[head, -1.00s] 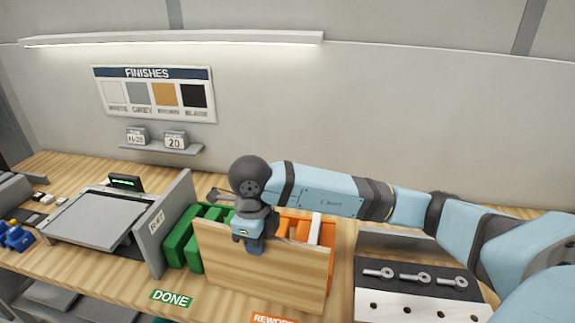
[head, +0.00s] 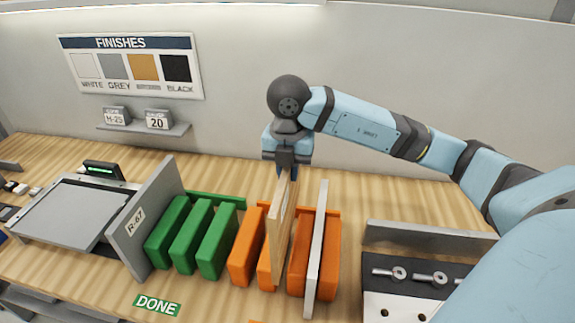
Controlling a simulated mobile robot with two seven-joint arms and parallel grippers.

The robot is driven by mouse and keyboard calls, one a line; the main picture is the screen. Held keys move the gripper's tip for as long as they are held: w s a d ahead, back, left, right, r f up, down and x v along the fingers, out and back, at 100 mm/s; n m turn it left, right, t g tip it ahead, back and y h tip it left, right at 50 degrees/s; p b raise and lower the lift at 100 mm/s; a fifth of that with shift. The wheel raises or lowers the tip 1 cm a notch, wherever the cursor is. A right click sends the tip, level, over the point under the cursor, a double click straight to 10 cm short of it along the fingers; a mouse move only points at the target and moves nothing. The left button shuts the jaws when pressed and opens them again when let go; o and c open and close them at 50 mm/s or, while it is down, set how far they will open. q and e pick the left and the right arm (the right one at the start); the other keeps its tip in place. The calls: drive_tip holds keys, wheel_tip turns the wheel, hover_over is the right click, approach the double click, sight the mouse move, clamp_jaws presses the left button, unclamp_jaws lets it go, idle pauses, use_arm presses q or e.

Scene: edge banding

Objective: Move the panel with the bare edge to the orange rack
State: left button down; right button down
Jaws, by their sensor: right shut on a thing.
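My right gripper (head: 287,175) is shut on the top of a light wood-coloured panel (head: 281,232). The panel stands upright, nearly edge-on to the view, in line with a gap of the orange rack (head: 247,247). Its lower part lies between the orange blocks; I cannot tell whether it rests on the rack's floor. A white-grey panel (head: 317,250) stands upright in the same rack, to the right. Which of the held panel's edges is bare is not clear. My left gripper is not in view.
The green rack (head: 184,235) with a DONE label (head: 157,306) stands left of the orange one and looks empty. A grey panel marked R-67 (head: 140,222) stands beside it. A dark tool board (head: 420,285) lies at right.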

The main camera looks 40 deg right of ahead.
drive_tip(key=shift+s+a+f+b, duration=0.1)
drive_tip(key=shift+f+b, duration=0.6)
drive_tip(key=shift+f, duration=0.4)
wheel_tip(320, 180, down, 10)
drive_tip(key=b, duration=0.7)
drive_tip(key=shift+f, duration=0.2)
drive_tip(key=shift+f+b, duration=0.6)
drive_tip(key=shift+f, duration=0.25)
drive_tip(key=c, duration=1.1)
unclamp_jaws()
drive_tip(key=shift+o, duration=0.4)
